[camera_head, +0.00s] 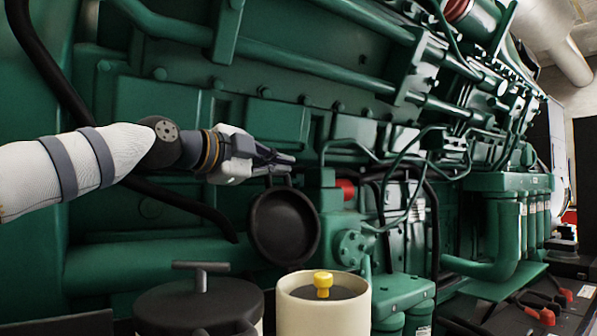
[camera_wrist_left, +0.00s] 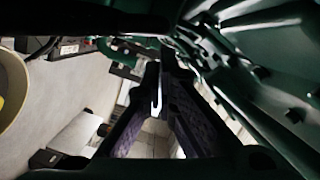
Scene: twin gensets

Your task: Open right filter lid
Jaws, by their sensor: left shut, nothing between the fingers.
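The right filter is a cream canister (camera_head: 323,318) at the bottom centre of the head view. Its top is uncovered, with a yellow knob (camera_head: 323,283) on a dark insert inside. A round black lid (camera_head: 284,228) stands upright behind and left of this canister, its dished face toward the camera. My left gripper (camera_head: 288,160) is shut and empty, just above the upright lid's top edge; I cannot tell whether they touch. Its fingers also show in the left wrist view (camera_wrist_left: 157,108). The left filter's black lid (camera_head: 198,304) with a T-handle lies flat on its canister. My right gripper is not in view.
The green engine (camera_head: 200,110) with pipes fills the background close behind my left gripper. Green pipework and a flange (camera_head: 352,248) stand right of the lid. Red-capped terminals (camera_head: 546,316) are at the lower right. A cream rounded edge (camera_wrist_left: 14,85) shows at the wrist view's left.

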